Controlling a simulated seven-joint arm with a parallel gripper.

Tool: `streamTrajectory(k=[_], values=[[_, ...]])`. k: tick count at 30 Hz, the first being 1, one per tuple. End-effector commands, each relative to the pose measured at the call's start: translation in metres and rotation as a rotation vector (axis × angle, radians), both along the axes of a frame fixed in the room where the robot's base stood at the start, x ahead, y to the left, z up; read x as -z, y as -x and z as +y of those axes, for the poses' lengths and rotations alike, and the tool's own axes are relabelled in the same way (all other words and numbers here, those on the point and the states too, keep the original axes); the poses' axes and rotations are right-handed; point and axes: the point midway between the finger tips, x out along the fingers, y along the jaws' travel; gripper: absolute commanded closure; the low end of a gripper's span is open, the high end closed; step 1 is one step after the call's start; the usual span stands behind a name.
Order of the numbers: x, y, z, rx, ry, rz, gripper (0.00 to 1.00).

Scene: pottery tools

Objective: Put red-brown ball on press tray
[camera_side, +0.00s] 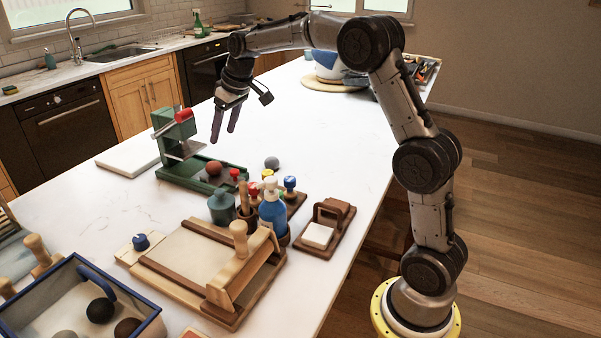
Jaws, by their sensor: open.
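A red-brown ball (214,168) rests on or against the green base of the press, towards its right part. The green press (163,128) stands at the left of the white table, with a red part on top, a metal plate and a low green tray-like base (177,174). My gripper (224,124) is open and empty, fingers pointing down, above and slightly right of the press and ball. A dark brown ball (127,328) also lies in the blue-rimmed bin, cut by the bottom edge.
A grey ball (272,163) lies right of the press. A green jar (222,207), blue bottle (272,213) and stamps stand in front. A wooden slab frame (190,258) and blue-rimmed bin (88,265) fill the foreground. The table's centre right is clear.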

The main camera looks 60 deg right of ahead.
Motion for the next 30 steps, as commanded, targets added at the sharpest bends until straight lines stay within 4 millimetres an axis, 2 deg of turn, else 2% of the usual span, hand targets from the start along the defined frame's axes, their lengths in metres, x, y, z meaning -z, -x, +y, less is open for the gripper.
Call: streamTrajectory(k=[2, 5, 9, 13, 18, 21, 25, 30], values=[[-0.012, 0.013, 0.01, -0.003, 0.002, -0.009, 0.32], [-0.031, 0.045, 0.031, -0.005, 0.004, -0.018, 0.32], [-0.053, 0.112, 0.065, -0.006, 0.008, -0.036, 0.32], [-0.058, 0.179, 0.091, -0.006, 0.009, -0.052, 0.32], [-0.043, 0.265, 0.114, -0.007, 0.007, -0.075, 0.32], [-0.027, 0.306, 0.122, -0.007, 0.004, -0.088, 0.32], [-0.006, 0.342, 0.126, -0.006, 0.002, -0.097, 0.32], [0.008, 0.361, 0.127, -0.005, 0.001, -0.101, 0.32]])
